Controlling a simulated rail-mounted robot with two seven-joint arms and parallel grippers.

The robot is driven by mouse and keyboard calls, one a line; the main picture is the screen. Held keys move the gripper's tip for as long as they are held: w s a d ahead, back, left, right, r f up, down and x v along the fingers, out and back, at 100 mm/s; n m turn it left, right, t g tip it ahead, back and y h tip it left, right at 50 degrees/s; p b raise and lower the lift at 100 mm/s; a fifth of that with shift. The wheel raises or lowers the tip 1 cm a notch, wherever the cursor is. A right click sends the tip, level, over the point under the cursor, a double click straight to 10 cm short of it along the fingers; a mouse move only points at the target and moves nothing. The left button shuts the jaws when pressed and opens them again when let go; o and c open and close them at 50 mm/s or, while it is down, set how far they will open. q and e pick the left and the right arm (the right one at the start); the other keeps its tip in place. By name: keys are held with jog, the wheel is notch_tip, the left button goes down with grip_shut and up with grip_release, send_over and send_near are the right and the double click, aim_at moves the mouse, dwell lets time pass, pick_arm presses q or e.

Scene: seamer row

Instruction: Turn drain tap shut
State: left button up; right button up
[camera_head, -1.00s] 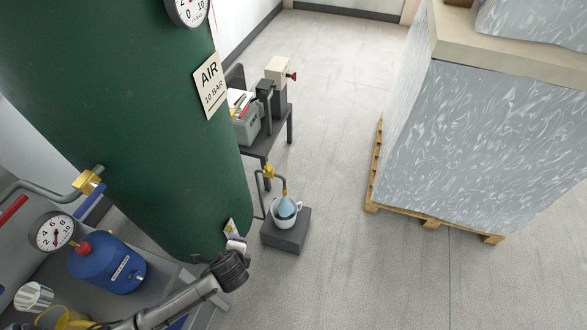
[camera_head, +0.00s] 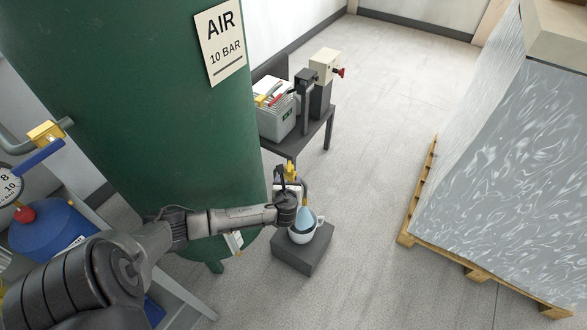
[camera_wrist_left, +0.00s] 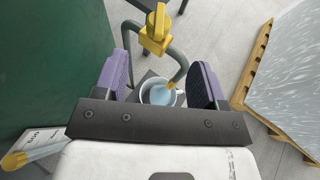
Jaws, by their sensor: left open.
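The yellow drain tap (camera_head: 290,172) sits on a grey pipe beside the green air tank (camera_head: 150,110). In the left wrist view the tap (camera_wrist_left: 155,30) shows at the top, just beyond the fingers. My left gripper (camera_wrist_left: 160,76) is open and empty, its purple pads apart on either side of the view. In the head view my left gripper (camera_head: 289,190) is at the tap and partly hides it and its pipe. A white mug (camera_head: 308,232) with a pale blue shape at its mouth stands under the pipe. My right gripper is not in view.
The mug stands on a dark block (camera_head: 303,258) on the floor. Behind it is a dark table (camera_head: 315,130) with a grey toolbox (camera_head: 277,118). A wrapped load on a wooden pallet (camera_head: 470,268) is at the right. The floor between is clear.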

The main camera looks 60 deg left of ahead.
aim_at(289, 168)
pick_arm(q)
jog(key=b+x, duration=0.4)
jog(key=x, duration=0.6)
jog(key=shift+f, duration=0.2)
jog(key=shift+b+x, duration=0.5)
jog(key=shift+x, duration=0.4)
jog(key=shift+r, duration=0.1)
jog(key=shift+c, duration=0.5)
jog(key=c, duration=0.8)
